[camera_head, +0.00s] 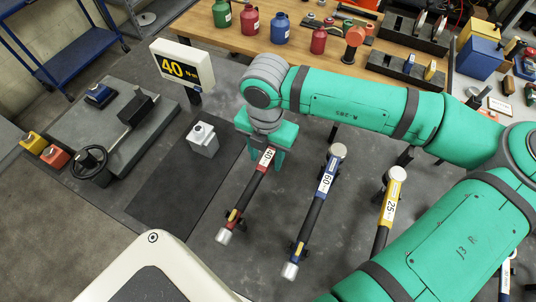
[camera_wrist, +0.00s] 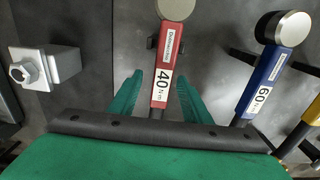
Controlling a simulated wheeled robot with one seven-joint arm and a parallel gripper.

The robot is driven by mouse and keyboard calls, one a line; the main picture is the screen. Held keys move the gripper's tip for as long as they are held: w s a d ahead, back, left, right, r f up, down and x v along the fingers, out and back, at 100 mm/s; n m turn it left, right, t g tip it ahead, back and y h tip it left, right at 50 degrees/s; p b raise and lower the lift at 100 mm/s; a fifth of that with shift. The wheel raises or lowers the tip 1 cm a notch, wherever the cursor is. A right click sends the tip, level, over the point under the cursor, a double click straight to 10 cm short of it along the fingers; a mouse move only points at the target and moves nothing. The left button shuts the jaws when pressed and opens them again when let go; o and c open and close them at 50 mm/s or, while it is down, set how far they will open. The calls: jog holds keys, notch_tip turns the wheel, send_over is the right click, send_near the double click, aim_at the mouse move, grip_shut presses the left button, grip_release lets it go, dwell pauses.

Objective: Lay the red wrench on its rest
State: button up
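The red wrench (camera_head: 245,200), labelled 40, lies with its silver end towards the bottom of the head view. Its red label section (camera_wrist: 161,60) runs between my gripper's green fingers in the wrist view. My gripper (camera_wrist: 160,80) is open, with one finger on each side of the wrench and a small visible gap to each. Black prongs of its rest (camera_wrist: 150,43) show beside the wrench head, and the wrench appears to lie in them. In the head view my gripper (camera_head: 268,150) covers the head end of the wrench.
A blue 60 wrench (camera_head: 318,205) and a yellow 25 wrench (camera_head: 388,210) lie to the right on the grey bench. A grey block with a bolt (camera_head: 203,138) stands left on a dark mat (camera_head: 165,200). A display (camera_head: 183,68) reading 40 stands behind.

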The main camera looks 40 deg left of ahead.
jog(key=shift+s, duration=0.1)
notch_tip(320, 180, up, 11)
dwell(0.7)
jog(key=shift+a+f, duration=0.1)
